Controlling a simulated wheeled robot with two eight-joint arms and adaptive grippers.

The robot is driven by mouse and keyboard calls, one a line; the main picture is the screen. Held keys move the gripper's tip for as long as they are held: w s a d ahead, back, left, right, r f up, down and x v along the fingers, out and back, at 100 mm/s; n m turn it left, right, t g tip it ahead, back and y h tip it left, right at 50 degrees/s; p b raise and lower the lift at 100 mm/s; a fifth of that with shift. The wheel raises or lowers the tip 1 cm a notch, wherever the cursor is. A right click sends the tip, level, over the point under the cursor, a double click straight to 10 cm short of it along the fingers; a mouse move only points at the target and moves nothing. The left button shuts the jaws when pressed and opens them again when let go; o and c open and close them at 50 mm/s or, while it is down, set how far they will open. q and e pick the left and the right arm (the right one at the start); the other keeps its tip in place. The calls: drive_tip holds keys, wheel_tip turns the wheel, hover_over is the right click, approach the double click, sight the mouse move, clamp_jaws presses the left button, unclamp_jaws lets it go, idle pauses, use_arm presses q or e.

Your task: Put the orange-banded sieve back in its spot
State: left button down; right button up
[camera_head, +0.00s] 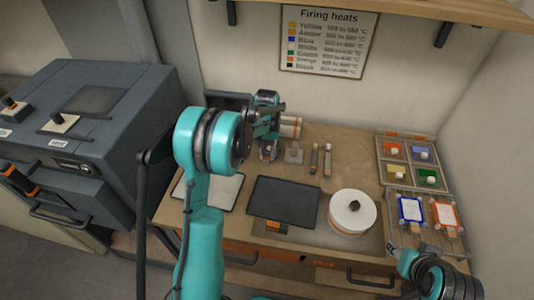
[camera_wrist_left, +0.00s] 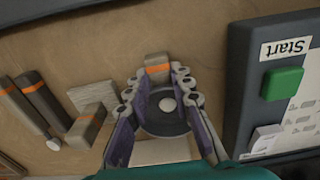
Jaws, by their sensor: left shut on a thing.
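My left gripper (camera_head: 268,148) is over the back of the workbench, beside the dark box. In the left wrist view its fingers (camera_wrist_left: 164,80) are closed around the sieve, a round dark piece (camera_wrist_left: 160,126) with a pale spot in it. A wooden piece with an orange band (camera_wrist_left: 158,68), apparently the sieve's handle, sticks out between the fingertips. In the head view the sieve is mostly hidden by the gripper, and its height above the bench is hard to tell. Part of my right arm shows at the lower right, but its gripper does not.
A wooden block (camera_head: 293,154) and two upright-looking sticks (camera_head: 327,160) stand close to the right. A white banded cylinder (camera_head: 290,127) is behind. The dark control box (camera_wrist_left: 250,80) is close beside. A black tray (camera_head: 283,203) and white turntable (camera_head: 352,212) lie in front.

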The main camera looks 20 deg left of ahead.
use_arm(q)
drive_tip(key=shift+f, duration=0.1)
drive_tip(key=c, duration=1.3)
unclamp_jaws()
drive_tip(key=shift+o, duration=0.2)
wheel_tip(320, 180, up, 12)
